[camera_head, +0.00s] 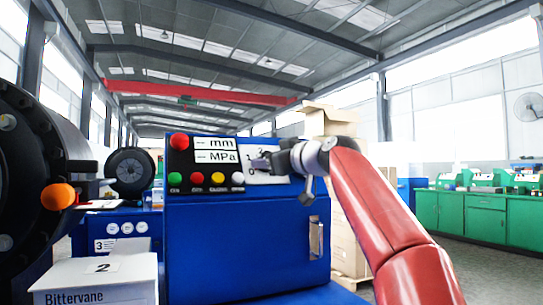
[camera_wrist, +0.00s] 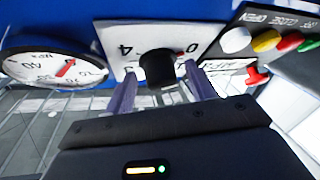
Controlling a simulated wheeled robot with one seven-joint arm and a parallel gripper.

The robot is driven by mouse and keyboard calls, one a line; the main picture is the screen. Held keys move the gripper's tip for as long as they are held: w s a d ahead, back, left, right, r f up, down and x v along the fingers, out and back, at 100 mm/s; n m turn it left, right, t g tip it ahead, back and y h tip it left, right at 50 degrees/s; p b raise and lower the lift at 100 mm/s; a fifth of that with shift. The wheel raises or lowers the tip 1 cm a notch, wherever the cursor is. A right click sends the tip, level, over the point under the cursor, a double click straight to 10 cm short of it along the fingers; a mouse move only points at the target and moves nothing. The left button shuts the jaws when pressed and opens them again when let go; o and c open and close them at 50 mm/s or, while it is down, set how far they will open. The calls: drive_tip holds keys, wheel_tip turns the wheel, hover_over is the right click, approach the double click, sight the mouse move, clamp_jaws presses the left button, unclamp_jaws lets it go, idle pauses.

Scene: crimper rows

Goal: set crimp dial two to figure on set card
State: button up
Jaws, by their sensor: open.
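The crimp dial's black knob (camera_wrist: 157,68) sits on a white plate (camera_wrist: 124,40) in the wrist view. In the head view my gripper (camera_head: 264,163) is in front of the dial plate (camera_head: 262,179) on the blue machine (camera_head: 240,240) and hides the knob.
A round gauge with a red needle (camera_wrist: 62,68) is beside the dial plate. Coloured buttons (camera_head: 206,178) and an mm/MPa display (camera_head: 216,150) are on the machine's panel. A black round machine part (camera_head: 30,150) with an orange ball stands at left. Cartons (camera_head: 345,235) stand behind my arm.

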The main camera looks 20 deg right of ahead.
drive_tip(key=shift+c, duration=0.2)
drive_tip(key=c, duration=1)
drive_tip(key=shift+o, duration=0.2)
drive_tip(key=shift+a+f+m, duration=0.1)
drive_tip(key=shift+m, duration=0.3)
drive_tip(key=shift+s+a+m+t+h+b, duration=0.15)
drive_tip(key=shift+m+t+h+b, duration=0.15)
drive_tip(key=shift+m+h+b, duration=0.5)
drive_tip(key=m+h+p, duration=0.1)
drive_tip(key=m+h, duration=0.1)
drive_tip(key=m, duration=0.2)
drive_tip(key=shift+a, duration=0.2)
drive_tip(key=m+h, duration=0.2)
drive_tip(key=m, duration=0.1)
drive_tip(key=m+h+p, duration=0.1)
drive_tip(key=m+h, duration=0.1)
drive_tip(key=m, duration=0.1)
drive_tip(key=shift+a, duration=0.2)
drive_tip(key=shift+m+g+h, duration=0.9)
drive_tip(key=shift+m+h, duration=0.3)
drive_tip(key=shift+m, duration=0.7)
